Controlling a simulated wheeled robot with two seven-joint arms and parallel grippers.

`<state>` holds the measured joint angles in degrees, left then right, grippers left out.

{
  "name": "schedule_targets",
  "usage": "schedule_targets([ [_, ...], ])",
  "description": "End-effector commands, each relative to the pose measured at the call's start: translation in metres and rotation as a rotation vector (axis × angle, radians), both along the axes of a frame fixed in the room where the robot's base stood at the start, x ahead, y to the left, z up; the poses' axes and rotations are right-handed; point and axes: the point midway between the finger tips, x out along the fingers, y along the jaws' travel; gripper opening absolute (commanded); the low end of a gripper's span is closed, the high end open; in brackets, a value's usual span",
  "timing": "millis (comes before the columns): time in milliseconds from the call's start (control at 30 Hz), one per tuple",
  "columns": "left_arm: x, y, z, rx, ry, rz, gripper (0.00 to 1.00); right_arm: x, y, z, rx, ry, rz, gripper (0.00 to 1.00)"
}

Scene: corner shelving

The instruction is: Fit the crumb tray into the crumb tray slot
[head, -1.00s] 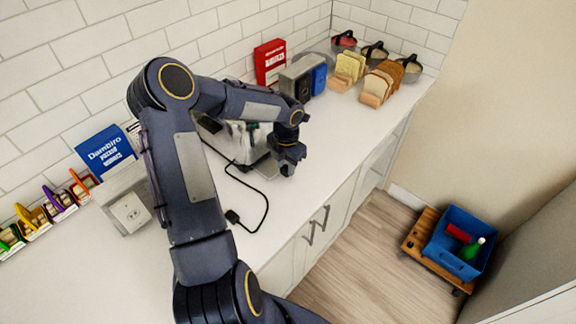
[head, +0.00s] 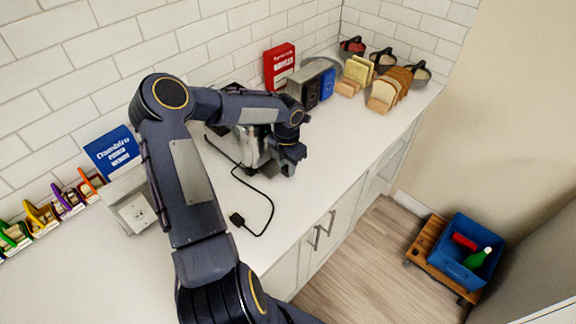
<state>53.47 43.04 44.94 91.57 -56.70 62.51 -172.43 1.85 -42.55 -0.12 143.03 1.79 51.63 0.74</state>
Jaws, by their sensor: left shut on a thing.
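A shiny metal toaster (head: 256,150) stands on the white counter, partly hidden behind my left arm. Its dark cord runs forward over the counter to a loose plug. My left gripper (head: 289,168) points down close to the toaster's right end and is shut. The crumb tray slot does not show, and I cannot tell whether the tray touches the toaster. My right gripper is not in view.
Behind the toaster's right are a red box (head: 279,66), a grey holder (head: 309,82), bread slices (head: 384,92) and several baskets. The counter's front middle is clear except for the cord (head: 272,205).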

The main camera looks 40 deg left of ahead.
Motion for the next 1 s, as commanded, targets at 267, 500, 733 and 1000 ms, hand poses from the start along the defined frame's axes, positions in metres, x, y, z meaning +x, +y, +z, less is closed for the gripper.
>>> schedule_targets([
  [267,0.0,0.009,-0.001,0.002,0.0,0.002,0.05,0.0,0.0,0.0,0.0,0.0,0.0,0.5],
  [500,0.001,0.015,-0.001,0.002,0.0,0.004,0.05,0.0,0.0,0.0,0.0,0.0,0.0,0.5],
  [733,0.001,0.017,0.0,0.004,-0.001,0.004,0.5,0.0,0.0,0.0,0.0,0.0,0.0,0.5],
  [1000,0.001,0.017,0.0,0.005,-0.001,0.004,0.53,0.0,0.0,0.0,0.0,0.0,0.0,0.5],
])
